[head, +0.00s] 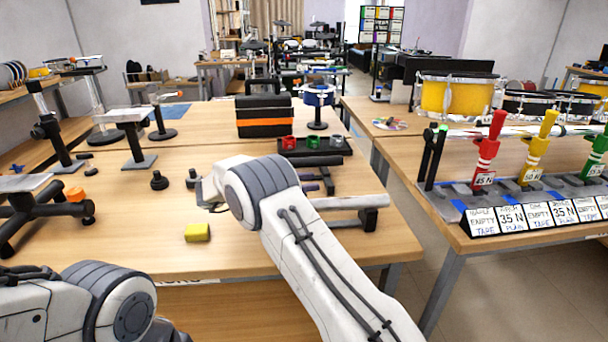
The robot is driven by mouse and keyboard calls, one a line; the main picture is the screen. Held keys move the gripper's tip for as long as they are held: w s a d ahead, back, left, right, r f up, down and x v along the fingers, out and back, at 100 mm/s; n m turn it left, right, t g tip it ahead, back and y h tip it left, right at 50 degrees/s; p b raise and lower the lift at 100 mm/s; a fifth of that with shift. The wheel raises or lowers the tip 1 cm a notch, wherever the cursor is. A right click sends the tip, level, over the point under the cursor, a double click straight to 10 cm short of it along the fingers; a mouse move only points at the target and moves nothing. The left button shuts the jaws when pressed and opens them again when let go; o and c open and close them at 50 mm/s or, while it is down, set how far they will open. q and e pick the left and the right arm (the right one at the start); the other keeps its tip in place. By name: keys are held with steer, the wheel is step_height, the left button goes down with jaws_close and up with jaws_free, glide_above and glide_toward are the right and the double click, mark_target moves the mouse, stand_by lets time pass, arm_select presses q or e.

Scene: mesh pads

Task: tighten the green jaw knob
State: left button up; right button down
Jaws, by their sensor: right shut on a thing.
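My right arm reaches across the front table, and its gripper (207,192) is low over the tabletop, left of the wrist. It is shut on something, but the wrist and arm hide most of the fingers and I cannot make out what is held. A small green piece (313,142) sits between a red one and a grey one in a dark tray behind my right wrist. I cannot tell whether it is the green jaw knob; no other clear green knob shows on this table. My left arm shows at the bottom left, its gripper out of view.
A yellow block (197,232) lies near the front edge. Small black knobs (159,180) stand left of my right gripper. A black and orange case (264,116) stands behind. Stands and an orange piece (75,194) are at the left. A side table (545,240) holds red, yellow and green tools.

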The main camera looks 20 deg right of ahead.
arm_select(q)
steer(key=shift+r, duration=0.25)
arm_select(e)
steer(key=shift+s+f+m+g, duration=0.15)
steer(key=shift+m+g, duration=0.25)
steer(key=shift+g, duration=0.2)
steer(key=shift+c, duration=1.5)
jaws_free()
steer(key=shift+a, duration=0.1)
